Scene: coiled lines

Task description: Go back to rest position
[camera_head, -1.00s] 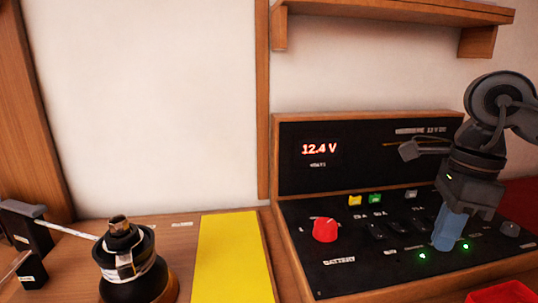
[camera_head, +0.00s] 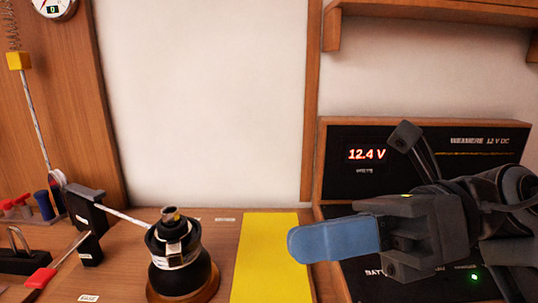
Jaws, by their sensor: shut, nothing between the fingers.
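My gripper (camera_head: 300,243) is at the right of the head view, pointing left, with its blue fingers shut together and nothing between them. It is in front of the black electrical panel (camera_head: 345,187) and its fingertips overlap the yellow mat (camera_head: 270,265) in the picture. My dark wrist and arm cover most of the panel's lower face, including its knob and switches. The panel's display (camera_head: 367,155) reads 12.4 V in red.
A black winch drum (camera_head: 182,270) with a white line stands on the wooden bench at centre left. The line runs to a black clamp block (camera_head: 85,215). A red-handled lever (camera_head: 40,281) lies lower left. A wooden shelf (camera_head: 440,12) hangs above the panel. The white wall between is clear.

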